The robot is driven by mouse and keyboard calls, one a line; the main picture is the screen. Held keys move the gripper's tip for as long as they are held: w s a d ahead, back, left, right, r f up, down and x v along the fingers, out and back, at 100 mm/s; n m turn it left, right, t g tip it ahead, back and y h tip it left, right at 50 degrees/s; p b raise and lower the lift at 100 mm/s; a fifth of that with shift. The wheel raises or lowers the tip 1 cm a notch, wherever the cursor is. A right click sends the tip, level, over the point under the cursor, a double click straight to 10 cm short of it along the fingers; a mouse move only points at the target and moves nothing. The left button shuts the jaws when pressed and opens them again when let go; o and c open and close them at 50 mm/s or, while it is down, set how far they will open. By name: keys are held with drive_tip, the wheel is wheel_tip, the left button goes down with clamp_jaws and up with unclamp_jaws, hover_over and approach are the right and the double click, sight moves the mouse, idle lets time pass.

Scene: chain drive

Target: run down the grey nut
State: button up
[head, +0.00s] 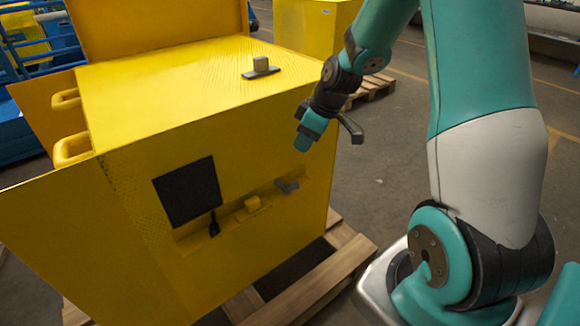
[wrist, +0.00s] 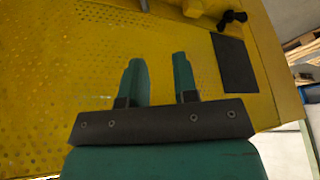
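My gripper (head: 303,143) hangs in front of the upper right part of the yellow cabinet's front face (head: 240,140). In the wrist view, its two teal fingers (wrist: 160,72) stand apart with nothing between them. A small grey piece (head: 287,185) sits at the right end of a recessed ledge in that face, below my gripper. It may be the grey nut, but it is too small to tell its shape. No clear nut shows between or beside the fingers in the wrist view.
The ledge also holds a yellow block (head: 252,203) and a black lever-like part (head: 213,226). A black panel (head: 188,191) is above it. A grey handled piece (head: 262,68) lies on the cabinet top. Wooden pallet boards (head: 318,283) lie at its foot.

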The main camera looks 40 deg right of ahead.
sight(287, 185)
drive_tip(key=d+x, duration=0.1)
drive_tip(key=x, duration=0.5)
drive_tip(key=d+b+x, duration=0.1)
drive_tip(key=x, duration=0.5)
drive_tip(key=d+f+x, duration=0.1)
drive_tip(key=x, duration=0.4)
drive_tip(key=shift+w+d+f+b, duration=0.25)
drive_tip(key=shift+f+b, duration=0.05)
drive_tip(key=shift+b, duration=0.1)
